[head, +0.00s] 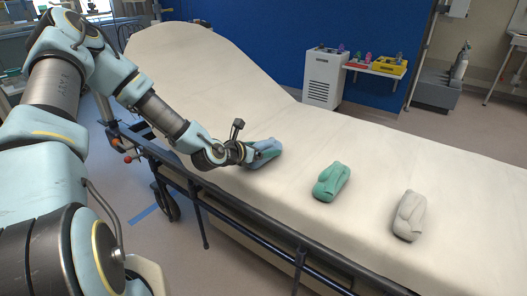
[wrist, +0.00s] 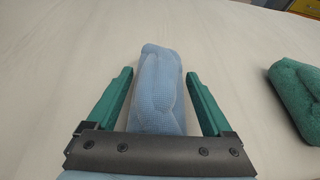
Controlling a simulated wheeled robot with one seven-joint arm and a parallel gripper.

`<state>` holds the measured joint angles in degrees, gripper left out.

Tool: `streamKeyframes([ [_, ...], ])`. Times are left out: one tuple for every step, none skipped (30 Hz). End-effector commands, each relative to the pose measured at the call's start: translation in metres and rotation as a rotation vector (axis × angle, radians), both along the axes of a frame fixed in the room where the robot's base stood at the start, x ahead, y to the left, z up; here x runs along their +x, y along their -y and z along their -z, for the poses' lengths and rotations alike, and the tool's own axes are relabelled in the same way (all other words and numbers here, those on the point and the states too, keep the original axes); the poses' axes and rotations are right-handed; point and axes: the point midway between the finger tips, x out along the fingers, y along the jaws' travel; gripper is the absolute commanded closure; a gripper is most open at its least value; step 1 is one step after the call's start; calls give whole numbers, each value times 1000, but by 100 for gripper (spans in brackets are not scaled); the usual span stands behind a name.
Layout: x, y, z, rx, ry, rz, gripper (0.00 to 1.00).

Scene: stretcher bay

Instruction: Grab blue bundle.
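The blue bundle (wrist: 158,85) lies on the cream stretcher mattress (head: 290,205). In the wrist view it sits between the two green fingers of my gripper (wrist: 158,95), with a narrow gap on each side. The gripper is open around it, and the bundle's near end is hidden behind the dark gripper bar. In the head view the blue bundle (head: 266,149) is at the tip of my arm, partly covered by my gripper (head: 258,152).
A green bundle (head: 331,182) lies to the right of the blue one, and a white bundle (head: 410,215) further right. The green one also shows in the wrist view (wrist: 298,95). A dark side rail (head: 250,228) runs along the stretcher's near edge. The raised backrest (head: 200,70) is behind.

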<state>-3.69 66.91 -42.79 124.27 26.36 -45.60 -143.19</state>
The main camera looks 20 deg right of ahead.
Motion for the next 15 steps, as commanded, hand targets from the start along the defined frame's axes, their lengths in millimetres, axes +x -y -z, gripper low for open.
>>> streamKeyframes([
  [0, 0, 0, 0, 0, 0, 21],
  [0, 0, 0, 0, 0, 0, 25],
  [0, 0, 0, 0, 0, 0, 29],
  [0, 0, 0, 0, 0, 0, 33],
  [0, 0, 0, 0, 0, 0, 36],
  [0, 0, 0, 0, 0, 0, 40],
  [0, 0, 0, 0, 0, 0, 44],
  [0, 0, 0, 0, 0, 0, 47],
  [0, 0, 0, 0, 0, 0, 52],
  [0, 0, 0, 0, 0, 0, 55],
  [0, 0, 0, 0, 0, 0, 58],
  [0, 0, 0, 0, 0, 0, 63],
  [0, 0, 0, 0, 0, 0, 66],
  [0, 0, 0, 0, 0, 0, 70],
  [0, 0, 0, 0, 0, 0, 74],
])
